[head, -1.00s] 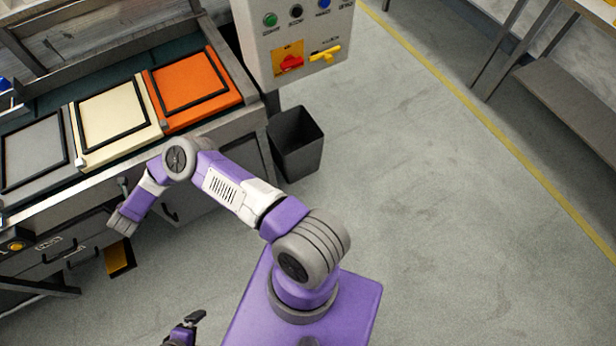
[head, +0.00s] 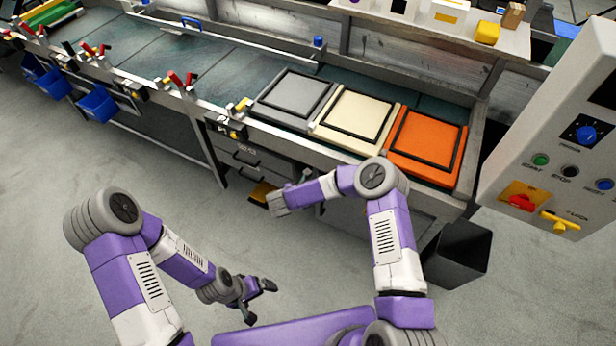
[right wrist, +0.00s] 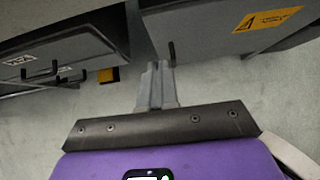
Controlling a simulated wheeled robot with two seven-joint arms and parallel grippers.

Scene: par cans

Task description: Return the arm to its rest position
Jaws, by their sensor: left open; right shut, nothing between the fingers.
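My left arm comes in from the left, bent, over open floor in the head view. Its black gripper (head: 258,302) is open and empty, clear of the bench. My right arm is bent in front of the bench, its forearm reaching left. Its grey gripper (head: 278,204) is near the cabinet fronts below the pads, its fingers hard to make out there. In the right wrist view the right gripper's grey fingers (right wrist: 158,85) are together with nothing between them. They point toward the floor gap between the drawer unit and a cabinet door.
The workbench (head: 185,100) carries grey (head: 295,95), cream (head: 352,120) and orange (head: 425,142) framed pads. A control panel (head: 560,130) and a dark bin (head: 458,255) stand right. A dark drawer front (right wrist: 60,55) and labelled cabinet door (right wrist: 225,25) flank my right gripper. The left floor is clear.

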